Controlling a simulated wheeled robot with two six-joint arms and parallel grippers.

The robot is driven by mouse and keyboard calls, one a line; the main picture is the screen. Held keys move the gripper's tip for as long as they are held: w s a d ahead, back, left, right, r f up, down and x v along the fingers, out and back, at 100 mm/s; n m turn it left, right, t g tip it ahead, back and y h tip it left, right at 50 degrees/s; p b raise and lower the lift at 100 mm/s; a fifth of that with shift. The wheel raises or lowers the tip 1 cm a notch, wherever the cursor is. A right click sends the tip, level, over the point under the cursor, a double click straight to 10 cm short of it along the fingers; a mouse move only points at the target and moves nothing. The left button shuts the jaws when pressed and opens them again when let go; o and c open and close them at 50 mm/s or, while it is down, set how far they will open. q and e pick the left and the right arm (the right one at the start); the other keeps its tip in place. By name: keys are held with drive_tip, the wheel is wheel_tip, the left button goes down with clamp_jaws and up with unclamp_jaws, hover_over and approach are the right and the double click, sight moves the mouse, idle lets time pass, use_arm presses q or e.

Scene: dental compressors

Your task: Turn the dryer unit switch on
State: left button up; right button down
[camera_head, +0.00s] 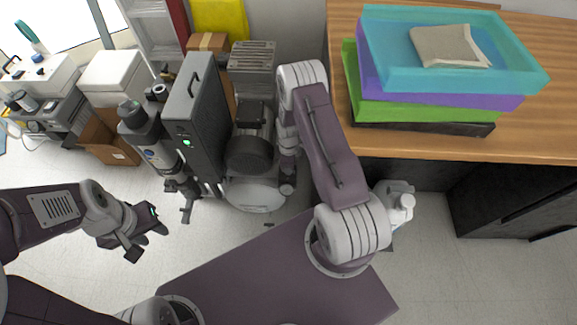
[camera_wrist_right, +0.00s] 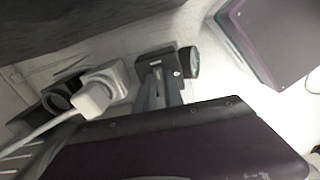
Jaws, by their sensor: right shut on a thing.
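A tall dark grey cabinet (camera_head: 202,105), seemingly the dryer unit, stands upright on the floor with a handle on top. A green light (camera_head: 184,142) glows on its front; I cannot tell the switch position. My left gripper (camera_head: 152,242) is open and empty, in front and to the left of the cabinet, apart from it. My right arm bends over beside the compressor, and its gripper is hidden in the head view. In the right wrist view, my right gripper (camera_wrist_right: 161,92) is shut on a small dark part (camera_wrist_right: 155,66), beside a round black knob (camera_wrist_right: 188,62).
A compressor (camera_head: 250,155) stands right of the cabinet, and a grey cylinder (camera_head: 150,140) left of it. A wooden counter (camera_head: 540,145) with stacked trays (camera_head: 450,70) is at right. A white plug with a cable (camera_wrist_right: 100,92) is near my right gripper.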

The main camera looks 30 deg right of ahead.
drive_tip(key=shift+n, duration=0.5)
drive_tip(key=c, duration=1.4)
unclamp_jaws()
drive_tip(key=shift+c, duration=0.2)
wheel_tip(320, 180, up, 9)
drive_tip(key=p, duration=0.3)
